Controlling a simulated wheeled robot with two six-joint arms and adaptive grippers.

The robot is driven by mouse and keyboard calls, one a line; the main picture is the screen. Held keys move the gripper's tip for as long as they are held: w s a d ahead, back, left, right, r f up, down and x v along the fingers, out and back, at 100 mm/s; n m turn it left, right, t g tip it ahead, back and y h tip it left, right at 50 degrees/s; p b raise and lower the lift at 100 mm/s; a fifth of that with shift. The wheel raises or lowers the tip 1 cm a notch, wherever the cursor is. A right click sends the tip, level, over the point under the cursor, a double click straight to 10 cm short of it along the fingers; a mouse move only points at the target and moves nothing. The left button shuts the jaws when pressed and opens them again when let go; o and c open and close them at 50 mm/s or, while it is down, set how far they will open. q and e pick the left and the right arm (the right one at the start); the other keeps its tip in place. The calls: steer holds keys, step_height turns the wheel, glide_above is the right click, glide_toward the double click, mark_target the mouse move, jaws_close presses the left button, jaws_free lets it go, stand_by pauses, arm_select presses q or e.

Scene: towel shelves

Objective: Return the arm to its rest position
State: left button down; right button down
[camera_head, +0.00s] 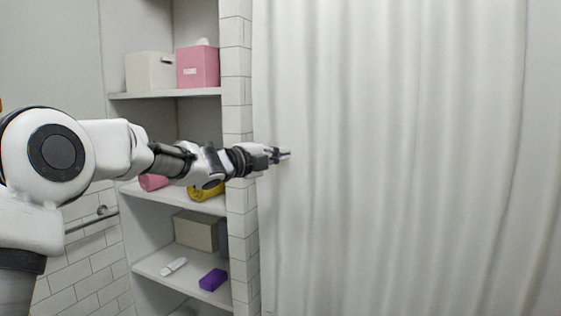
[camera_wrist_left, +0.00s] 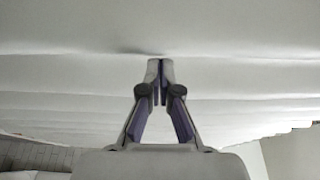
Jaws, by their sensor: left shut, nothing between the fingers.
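My left arm (camera_head: 130,150) reaches in from the left across the front of the shelves. My left gripper (camera_head: 286,153) is at the left part of the white shower curtain (camera_head: 400,150), with its fingers pointing right. In the left wrist view the gripper (camera_wrist_left: 160,68) is shut and empty, its fingertips together. The curtain (camera_wrist_left: 70,80) fills most of that view behind the fingertips; I cannot tell whether they touch it. My right gripper is not in view.
Built-in shelves (camera_head: 150,263) hold a beige box (camera_head: 150,72), a pink box (camera_head: 198,67), a rolled pink towel (camera_head: 153,182), a yellow towel (camera_head: 205,192) and a purple item (camera_head: 213,280). A tiled pillar (camera_head: 238,220) stands between shelves and curtain. A metal rail (camera_head: 92,221) is on the left wall.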

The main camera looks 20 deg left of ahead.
arm_select(q)
steer(key=a+b+v, duration=0.1)
steer(key=v, duration=0.6)
steer(key=w+d+f+g, duration=0.2)
steer(key=d+f+g, duration=0.1)
steer(key=f, duration=1)
steer(key=w+d+f+g, duration=0.2)
steer(key=f, duration=1.2)
steer(key=s+d+f+n+g+y, duration=0.1)
steer(key=s+d+f+n+g, duration=0.2)
steer(key=f, duration=0.7)
steer(key=s+d+f+n+g, duration=0.15)
steer(key=s+f, duration=0.35)
steer(key=f, duration=0.6)
steer(key=s+d+f+n+g+y, duration=0.15)
steer(key=s+f+n, duration=0.25)
steer(key=s+f, duration=0.7)
steer(key=s+d+f+n+g, duration=0.2)
steer(key=s+f+n+g, duration=0.1)
steer(key=s+f, duration=0.8)
steer(key=s+a+r+n+g+y, duration=0.1)
steer(key=s+a+n+y, duration=0.1)
steer(key=s+n, duration=0.3)
steer(key=s+a+r+n+g+y, duration=0.1)
steer(key=s+a+n+y, duration=0.1)
steer(key=s+n, duration=0.4)
steer(key=s, duration=0.5)
steer(key=shift+s+a+g, duration=0.2)
steer(key=shift+s+g, duration=0.15)
steer(key=shift+g, duration=0.05)
